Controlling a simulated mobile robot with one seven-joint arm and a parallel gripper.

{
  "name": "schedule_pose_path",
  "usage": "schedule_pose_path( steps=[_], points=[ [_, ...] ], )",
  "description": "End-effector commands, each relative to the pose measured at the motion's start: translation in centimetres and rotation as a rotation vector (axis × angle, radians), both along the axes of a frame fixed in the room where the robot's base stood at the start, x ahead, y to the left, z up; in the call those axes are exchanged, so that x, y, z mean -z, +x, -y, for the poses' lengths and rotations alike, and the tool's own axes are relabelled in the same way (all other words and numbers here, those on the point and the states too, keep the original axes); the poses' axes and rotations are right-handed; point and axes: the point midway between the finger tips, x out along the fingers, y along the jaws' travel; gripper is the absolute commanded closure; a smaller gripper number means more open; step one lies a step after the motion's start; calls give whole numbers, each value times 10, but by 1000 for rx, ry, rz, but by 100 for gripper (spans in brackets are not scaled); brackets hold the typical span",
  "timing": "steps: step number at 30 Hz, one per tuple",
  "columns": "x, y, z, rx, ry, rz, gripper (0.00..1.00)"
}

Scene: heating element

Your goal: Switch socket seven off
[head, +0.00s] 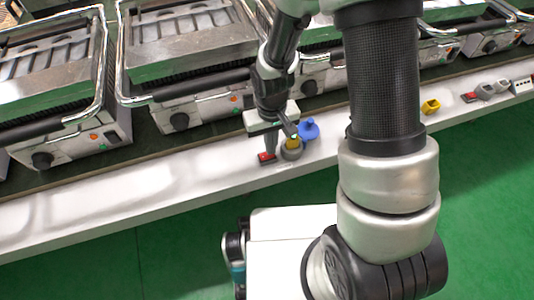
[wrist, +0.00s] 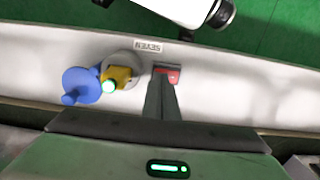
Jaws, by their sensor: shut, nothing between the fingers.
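In the wrist view a label reading SEVEN (wrist: 148,47) shows upside down on the white ledge (wrist: 240,85). Below it is a red rocker switch (wrist: 173,76) in a dark frame, seen in the head view as a red spot (head: 266,157). Beside the switch is a round grey socket (wrist: 122,58) with a yellow plug (wrist: 117,75) at it and a lit green spot. My gripper (wrist: 162,76) is shut and empty, its tips at the switch and covering part of it; I cannot tell whether they touch. It shows in the head view too (head: 270,152).
A blue round-based piece (head: 309,130) stands close beside the yellow plug. Several contact grills (head: 185,45) line the back of the ledge. Farther right are another yellow piece (head: 431,106), a red switch (head: 469,97) and grey sockets (head: 486,91). The ledge to the left is clear.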

Motion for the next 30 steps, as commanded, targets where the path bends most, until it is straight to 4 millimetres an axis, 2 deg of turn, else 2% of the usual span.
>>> schedule_pose_path(
  steps=[20,26,30],
  points=[
    [11,0,0,0,0,0,100],
    [5,0,0,0,0,0,100],
    [-6,0,0,0,0,1,100]
  ],
)
